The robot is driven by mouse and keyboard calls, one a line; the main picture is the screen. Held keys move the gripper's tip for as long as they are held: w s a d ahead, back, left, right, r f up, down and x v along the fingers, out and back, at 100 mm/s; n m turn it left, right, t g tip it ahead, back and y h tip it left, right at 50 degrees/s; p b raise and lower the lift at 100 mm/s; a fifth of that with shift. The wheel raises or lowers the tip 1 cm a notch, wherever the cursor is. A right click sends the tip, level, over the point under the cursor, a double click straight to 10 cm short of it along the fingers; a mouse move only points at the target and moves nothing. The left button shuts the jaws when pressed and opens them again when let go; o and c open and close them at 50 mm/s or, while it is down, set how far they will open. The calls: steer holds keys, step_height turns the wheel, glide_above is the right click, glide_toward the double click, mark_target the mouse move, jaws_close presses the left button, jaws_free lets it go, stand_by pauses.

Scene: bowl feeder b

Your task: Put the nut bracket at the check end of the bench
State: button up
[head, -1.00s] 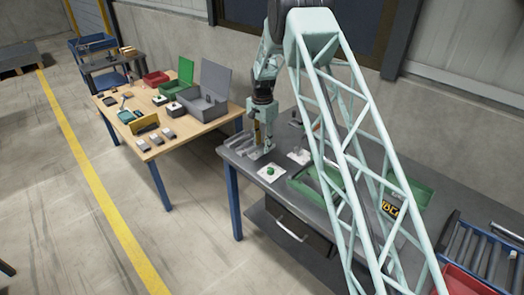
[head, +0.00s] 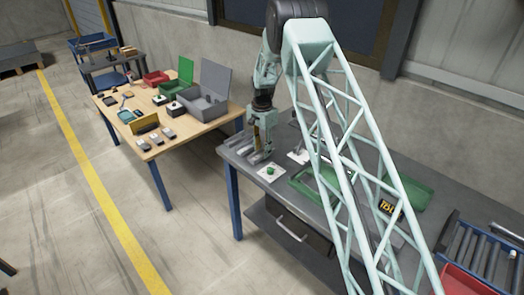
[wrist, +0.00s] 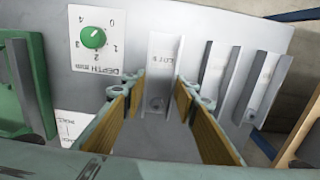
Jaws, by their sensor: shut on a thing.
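My gripper (head: 262,155) points down at the left end of the grey bench (head: 232,152). In the wrist view its yellow-padded fingers (wrist: 160,92) are shut on a pale grey channel-shaped bracket (wrist: 162,60), with a round feature near its lower end and faint lettering. Whether the bracket touches the bench or is just above it, I cannot tell. Similar brackets (wrist: 219,75) and (wrist: 262,88) stand apart to the right in the wrist view. In the head view the fingers mostly hide the held bracket.
A white depth card with a green knob (head: 270,171) lies near the bench's front edge, close to my gripper. A green tray (head: 312,190) lies to the right, partly behind my lattice arm. A wooden table (head: 165,140) with boxes and small parts stands left, across a gap.

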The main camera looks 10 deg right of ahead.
steer(key=shift+f, duration=0.15)
steer(key=o, duration=0.9)
steer(key=shift+r, duration=0.25)
steer(key=shift+r, duration=5.95)
